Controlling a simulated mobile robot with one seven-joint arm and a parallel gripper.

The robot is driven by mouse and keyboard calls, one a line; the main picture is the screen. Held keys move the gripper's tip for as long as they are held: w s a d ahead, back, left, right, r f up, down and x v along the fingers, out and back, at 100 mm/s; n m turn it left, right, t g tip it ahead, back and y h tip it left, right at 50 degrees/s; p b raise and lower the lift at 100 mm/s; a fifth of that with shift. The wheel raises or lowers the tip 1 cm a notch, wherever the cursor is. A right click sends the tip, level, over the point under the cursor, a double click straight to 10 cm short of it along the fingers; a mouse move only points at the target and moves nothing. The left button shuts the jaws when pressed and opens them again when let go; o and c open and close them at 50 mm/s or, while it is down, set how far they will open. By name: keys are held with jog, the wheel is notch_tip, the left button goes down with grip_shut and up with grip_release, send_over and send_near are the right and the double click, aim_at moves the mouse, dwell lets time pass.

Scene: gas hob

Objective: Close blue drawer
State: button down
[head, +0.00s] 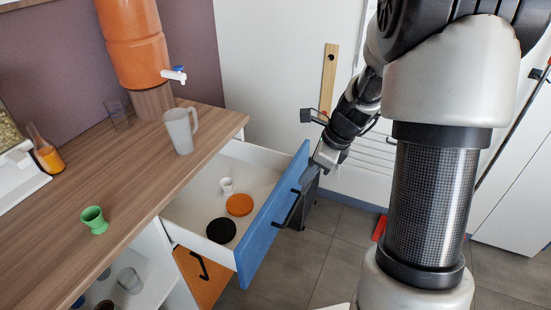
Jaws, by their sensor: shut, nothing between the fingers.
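The blue drawer (273,218) stands pulled out from under the wooden counter. Its blue front has a dark bar handle (287,209). Inside its white tray lie a black disc (221,230), an orange disc (239,205) and a small white cup (227,185). My gripper (314,172) is shut and empty, at the far upper end of the blue front, on its outer side. I cannot tell whether it touches the front.
The wooden counter (130,150) holds a grey pitcher (181,131), a green cup (94,219) and an orange dispenser (132,45). An orange drawer (198,275) sits below the blue one. Grey floor (338,240) is free in front of the drawer.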

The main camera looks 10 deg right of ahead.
jog(key=b+x, duration=0.3)
jog(key=x, duration=0.8)
jog(key=shift+d+m, duration=0.35)
jog(key=shift+m, duration=0.05)
